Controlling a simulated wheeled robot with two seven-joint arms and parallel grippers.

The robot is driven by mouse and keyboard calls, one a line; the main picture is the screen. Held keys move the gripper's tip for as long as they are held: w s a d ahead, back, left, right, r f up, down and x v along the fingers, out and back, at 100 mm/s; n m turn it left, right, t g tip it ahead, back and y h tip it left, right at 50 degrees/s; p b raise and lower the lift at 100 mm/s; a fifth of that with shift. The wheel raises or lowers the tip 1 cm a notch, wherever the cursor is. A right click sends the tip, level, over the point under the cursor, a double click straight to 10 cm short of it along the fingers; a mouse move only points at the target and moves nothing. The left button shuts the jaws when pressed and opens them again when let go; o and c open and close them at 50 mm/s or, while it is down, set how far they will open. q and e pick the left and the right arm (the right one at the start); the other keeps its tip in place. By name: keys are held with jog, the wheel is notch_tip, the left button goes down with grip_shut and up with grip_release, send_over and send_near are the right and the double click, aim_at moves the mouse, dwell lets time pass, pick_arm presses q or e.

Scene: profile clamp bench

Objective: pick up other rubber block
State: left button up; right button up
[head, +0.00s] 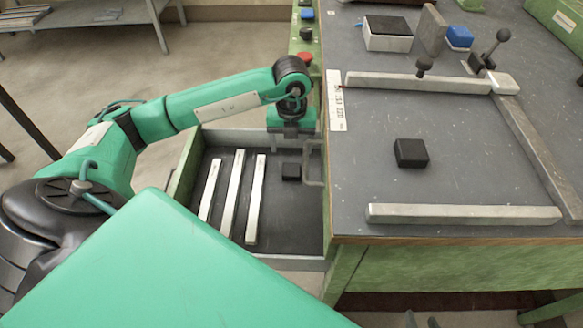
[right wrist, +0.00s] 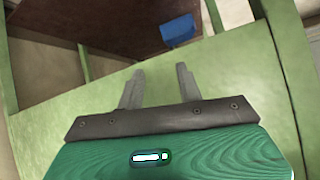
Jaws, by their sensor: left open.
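A black rubber block (head: 291,171) lies in the open drawer (head: 222,225), near its right wall. My left gripper (head: 291,133) hangs above the back right of the drawer, just behind this block in the picture. Another black rubber block (head: 411,153) lies on the grey bench top (head: 370,185), inside a frame of metal bars. My right gripper (right wrist: 158,85) is open and empty in the right wrist view, its two fingers apart in front of a green bench panel.
Several pale metal bars (head: 231,192) lie in the drawer, left of the block. On the bench are a front bar (head: 463,214), a back bar (head: 420,84), a slanted right bar (head: 537,155), a lever clamp (head: 490,60) and a dark-topped box (head: 387,35).

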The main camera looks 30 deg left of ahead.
aim_at(291, 165)
pick_arm(q)
notch_tip(291, 165, down, 8)
jog(key=shift+r+b, duration=0.15)
jog(key=shift+b, duration=0.4)
pick_arm(e)
jog(key=shift+w+a+r+t+y, duration=0.15)
jog(key=shift+a+t+y, duration=0.2)
jog(key=shift+a, duration=0.2)
jog(key=shift+w+a+f+t+y, duration=0.15)
jog(key=shift+a+t+y, duration=0.15)
jog(key=shift+a, duration=0.25)
pick_arm(q)
jog(key=shift+c, duration=0.2)
pick_arm(e)
jog(key=shift+r, duration=0.1)
pick_arm(q)
jog(key=c, duration=1)
